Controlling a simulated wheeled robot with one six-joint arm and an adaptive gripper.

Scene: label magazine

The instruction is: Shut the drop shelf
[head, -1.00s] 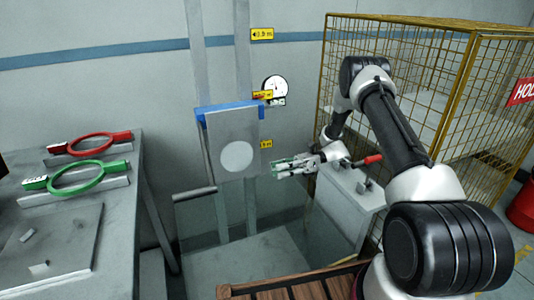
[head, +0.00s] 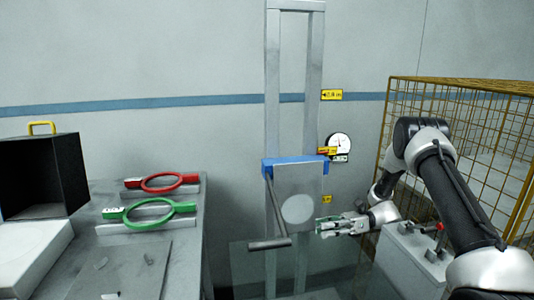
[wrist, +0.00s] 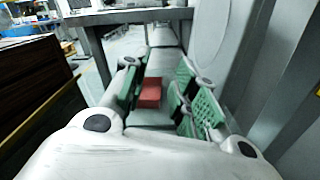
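A grey panel with a blue top edge (head: 300,185) hangs upright on the tall grey frame; I take it to be the drop shelf, though no label shows this. It has a pale disc on its face and a dark grey bar (head: 270,244) on an arm at its left. My gripper (head: 322,227), with green finger pads, is just right of the panel's lower right edge. Whether it touches is unclear.
A grey bench (head: 130,255) at left holds a red ring (head: 163,190), a green ring (head: 150,222) and a black open box (head: 40,178). A yellow mesh cage (head: 465,150) and a grey cabinet (head: 410,255) stand at right. A dial (head: 340,144) is on the wall.

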